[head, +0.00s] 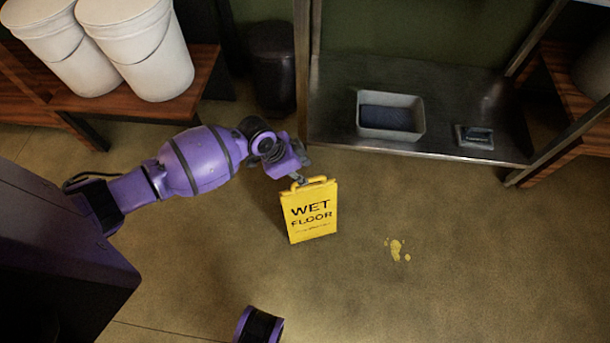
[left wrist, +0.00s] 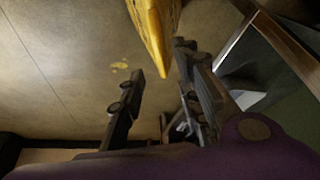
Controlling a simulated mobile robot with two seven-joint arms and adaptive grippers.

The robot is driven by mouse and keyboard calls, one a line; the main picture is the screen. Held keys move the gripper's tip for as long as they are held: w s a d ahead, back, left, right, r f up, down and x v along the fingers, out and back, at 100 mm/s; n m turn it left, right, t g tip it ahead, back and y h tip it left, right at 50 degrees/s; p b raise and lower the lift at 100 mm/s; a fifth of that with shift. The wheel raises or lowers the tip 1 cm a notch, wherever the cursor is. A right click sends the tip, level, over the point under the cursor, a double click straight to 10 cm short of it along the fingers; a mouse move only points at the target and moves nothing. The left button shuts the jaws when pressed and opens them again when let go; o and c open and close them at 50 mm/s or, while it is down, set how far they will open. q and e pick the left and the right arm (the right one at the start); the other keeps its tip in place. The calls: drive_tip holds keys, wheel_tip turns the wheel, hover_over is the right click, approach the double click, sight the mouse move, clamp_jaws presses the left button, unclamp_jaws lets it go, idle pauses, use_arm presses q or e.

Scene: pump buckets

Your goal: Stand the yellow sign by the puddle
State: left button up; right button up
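The yellow sign (head: 313,221), reading "WET FLOOR", is upright on the brown floor, its carry handle at the top. A small yellowish puddle (head: 397,249) lies to its right, a short gap away; it also shows in the left wrist view (left wrist: 121,66). My left gripper (head: 299,179) is at the sign's top edge, by the handle. In the left wrist view, the fingers of my left gripper (left wrist: 160,62) are spread apart with the top of the sign (left wrist: 156,30) between them, and a gap shows beside the left finger. My right gripper is out of view.
A metal shelf (head: 345,100) at the back holds a grey tub (head: 418,105) and a small dark item (head: 474,136). White buckets (head: 150,55) stand on a wooden bench (head: 195,85) at upper left. A dark bin (head: 272,60) stands behind my arm. Floor around the puddle is clear.

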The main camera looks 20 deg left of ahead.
use_arm(q)
drive_tip(key=v, duration=0.3)
drive_tip(key=shift+p, duration=0.35)
drive_tip(key=shift+s+a+r, duration=0.15)
drive_tip(key=shift+s+r, duration=0.05)
drive_tip(key=shift+r, duration=0.3)
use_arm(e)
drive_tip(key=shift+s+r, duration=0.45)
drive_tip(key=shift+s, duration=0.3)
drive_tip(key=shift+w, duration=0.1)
use_arm(q)
drive_tip(key=s+d+f+n+t+h, duration=0.1)
drive_tip(key=s+d+f+n, duration=0.15)
drive_tip(key=s, duration=0.75)
drive_tip(key=s+d+f+n, duration=0.1)
drive_tip(key=s+d+f, duration=0.3)
drive_tip(key=s, duration=0.5)
drive_tip(key=s+a+r+n+t+y, duration=0.1)
drive_tip(key=s+a+r+n+y, duration=0.1)
drive_tip(key=s, duration=0.8)
drive_tip(key=s+a+r+n+t+y, duration=0.1)
drive_tip(key=s+a+r+n+y, duration=0.1)
drive_tip(key=s, duration=0.8)
drive_tip(key=a+r+n, duration=0.1)
drive_tip(key=a+n, duration=0.1)
drive_tip(key=a, duration=0.1)
drive_tip(key=shift+s+r, duration=0.3)
drive_tip(key=shift+s, duration=0.1)
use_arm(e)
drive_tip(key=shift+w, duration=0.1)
